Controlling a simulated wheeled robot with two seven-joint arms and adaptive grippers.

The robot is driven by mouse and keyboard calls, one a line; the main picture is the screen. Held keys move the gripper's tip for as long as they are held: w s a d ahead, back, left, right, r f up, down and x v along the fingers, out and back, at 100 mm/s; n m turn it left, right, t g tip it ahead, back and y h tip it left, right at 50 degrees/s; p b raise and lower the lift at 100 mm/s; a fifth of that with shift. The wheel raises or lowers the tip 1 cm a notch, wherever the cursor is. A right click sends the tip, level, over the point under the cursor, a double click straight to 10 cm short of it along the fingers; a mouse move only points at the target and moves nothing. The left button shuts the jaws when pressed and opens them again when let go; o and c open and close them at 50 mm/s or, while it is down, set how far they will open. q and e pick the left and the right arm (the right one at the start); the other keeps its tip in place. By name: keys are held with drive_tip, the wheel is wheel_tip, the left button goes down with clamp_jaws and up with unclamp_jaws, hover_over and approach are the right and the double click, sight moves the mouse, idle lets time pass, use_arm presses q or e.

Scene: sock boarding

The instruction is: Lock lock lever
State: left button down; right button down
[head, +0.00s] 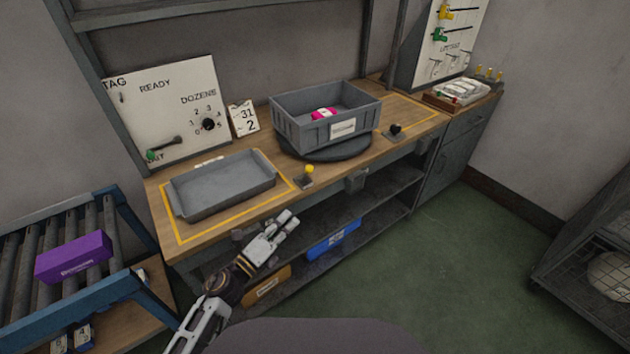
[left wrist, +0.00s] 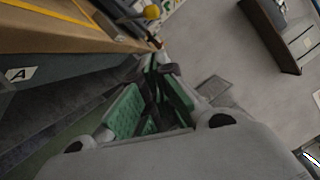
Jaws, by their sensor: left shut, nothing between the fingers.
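A small lever with a yellow knob (head: 309,169) stands at the front edge of the wooden bench, between the grey tray and the turntable. Its yellow ball also shows at the top of the left wrist view (left wrist: 151,12). No label tells whether it is the lock lever. My left gripper (head: 290,222) is in front of the bench, below and left of this knob and apart from it. Its green-padded fingers (left wrist: 150,100) are shut and empty in the left wrist view. My right gripper is not in view.
A grey bin (head: 294,130) holding a pink item sits on a dark turntable (head: 345,150). A black-knobbed piece (head: 395,131) stands to its right. A grey tray (head: 195,207) lies left on the bench. Blue (head: 333,239) and orange bins are on the shelf below.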

sight(306, 173)
use_arm(q)
drive_tip(key=shift+d+r, duration=0.1)
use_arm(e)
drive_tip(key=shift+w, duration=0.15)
use_arm(q)
drive_tip(key=shift+w, duration=0.15)
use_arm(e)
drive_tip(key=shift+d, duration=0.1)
